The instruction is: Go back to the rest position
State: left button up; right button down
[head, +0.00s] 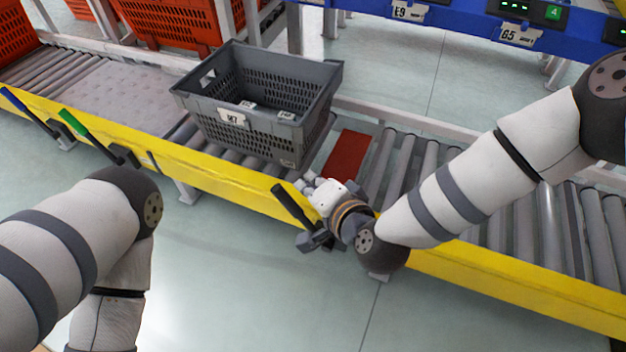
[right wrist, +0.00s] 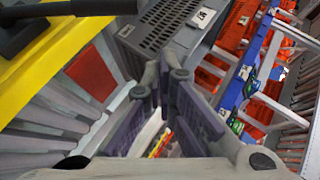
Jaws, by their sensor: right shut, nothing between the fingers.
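My right gripper (head: 309,182) is over the yellow front rail of the roller conveyor, just to the right of the grey crate's lower corner. In the right wrist view its fingers (right wrist: 166,78) are close together with no object seen between them. My right arm reaches in from the right edge of the head view. My left arm shows at the lower left of the head view, bent downward, and its gripper is out of the picture.
A grey crate (head: 218,112) labelled M7 stands on the conveyor. A red plate (head: 346,156) lies beside it. Black (head: 291,206), green (head: 73,122) and blue (head: 14,98) levers stand along the yellow rail (head: 480,278). Orange totes (head: 180,22) are behind. The floor in front is clear.

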jog(key=shift+s+d+r, duration=0.25)
jog(key=shift+s+r, duration=0.15)
jog(key=shift+s, duration=0.1)
